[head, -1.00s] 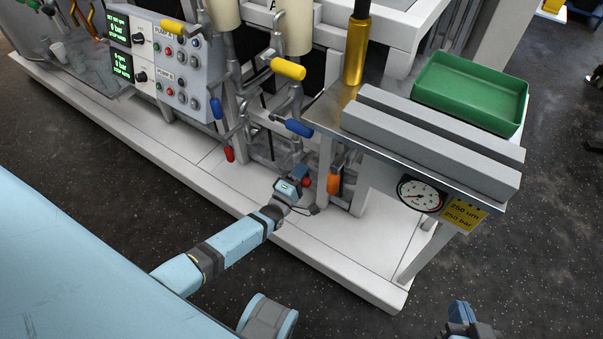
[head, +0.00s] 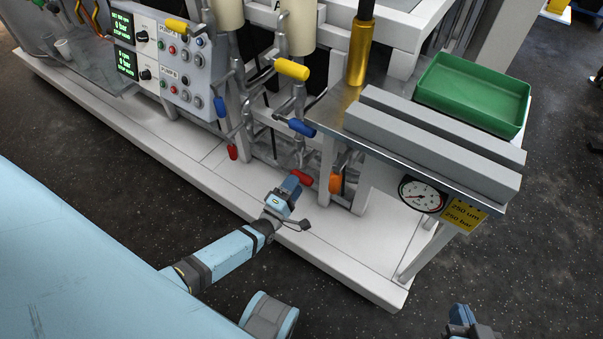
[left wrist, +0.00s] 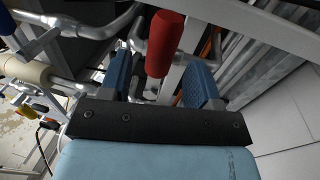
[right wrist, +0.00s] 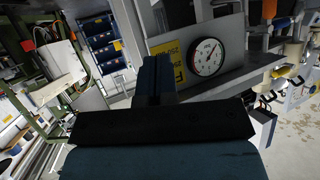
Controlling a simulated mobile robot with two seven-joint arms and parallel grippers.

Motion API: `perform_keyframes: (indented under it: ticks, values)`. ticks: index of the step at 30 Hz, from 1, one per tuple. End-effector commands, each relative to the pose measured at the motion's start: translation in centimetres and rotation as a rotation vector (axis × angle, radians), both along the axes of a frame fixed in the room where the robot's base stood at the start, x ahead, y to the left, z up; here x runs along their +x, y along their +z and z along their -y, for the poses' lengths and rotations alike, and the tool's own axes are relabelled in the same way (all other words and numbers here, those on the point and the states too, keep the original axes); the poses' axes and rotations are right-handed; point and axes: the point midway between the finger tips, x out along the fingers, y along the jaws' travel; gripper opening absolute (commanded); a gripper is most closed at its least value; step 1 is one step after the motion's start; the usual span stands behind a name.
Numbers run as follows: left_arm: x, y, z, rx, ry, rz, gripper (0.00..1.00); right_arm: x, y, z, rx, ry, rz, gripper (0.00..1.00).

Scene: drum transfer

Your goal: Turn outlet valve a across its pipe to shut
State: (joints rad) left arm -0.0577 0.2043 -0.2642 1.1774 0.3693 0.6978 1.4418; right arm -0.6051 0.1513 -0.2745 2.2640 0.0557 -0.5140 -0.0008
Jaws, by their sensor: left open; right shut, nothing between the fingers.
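A red valve handle (head: 302,178) sits low on the pipework and lies roughly crosswise in the head view. In the left wrist view the red handle (left wrist: 165,43) shows between and beyond the fingers. My left gripper (head: 291,186) is open, just in front of this handle; I see no grip on it. A second red handle (head: 232,152) hangs downward further left. No readable label shows which one is outlet valve a. My right gripper (right wrist: 155,75) is shut and empty, well to the right of the valves; it shows at the bottom edge of the head view (head: 462,316).
Blue handles (head: 301,128), yellow handles (head: 292,69) and an orange handle (head: 336,183) are close by. A steel shelf (head: 345,122) with a green tray (head: 473,92) and a gauge (head: 422,196) overhangs on the right. The white base (head: 340,250) is clear in front.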

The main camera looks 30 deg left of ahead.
Motion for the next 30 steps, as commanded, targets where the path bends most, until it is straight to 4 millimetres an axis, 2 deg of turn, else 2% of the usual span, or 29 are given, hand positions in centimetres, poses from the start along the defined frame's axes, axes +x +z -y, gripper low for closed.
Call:
perform_keyframes:
  ticks: [1, 6, 12, 17, 30]
  values:
    - [-1.4, -0.2, -0.1, 0.000, -0.001, -0.002, 0.57, -0.5, -0.5, 0.1, -0.003, -0.005, -0.023, 0.00]
    - [-4.9, -0.9, -0.4, 0.000, -0.001, -0.002, 0.57, -0.7, -0.6, 0.0, 0.001, -0.012, -0.035, 0.00]
    - [-7.4, -1.4, -0.6, -0.001, 0.000, 0.001, 0.57, -0.3, -0.3, 0.2, -0.004, -0.015, -0.027, 0.00]
    - [-8.1, -1.5, -0.6, -0.002, 0.001, 0.002, 0.57, -0.3, -0.5, 0.3, -0.009, -0.014, -0.027, 0.00]
    - [-8.1, -1.5, -0.6, -0.001, 0.001, 0.002, 0.57, -0.4, -0.5, 0.3, -0.011, -0.010, -0.027, 0.00]
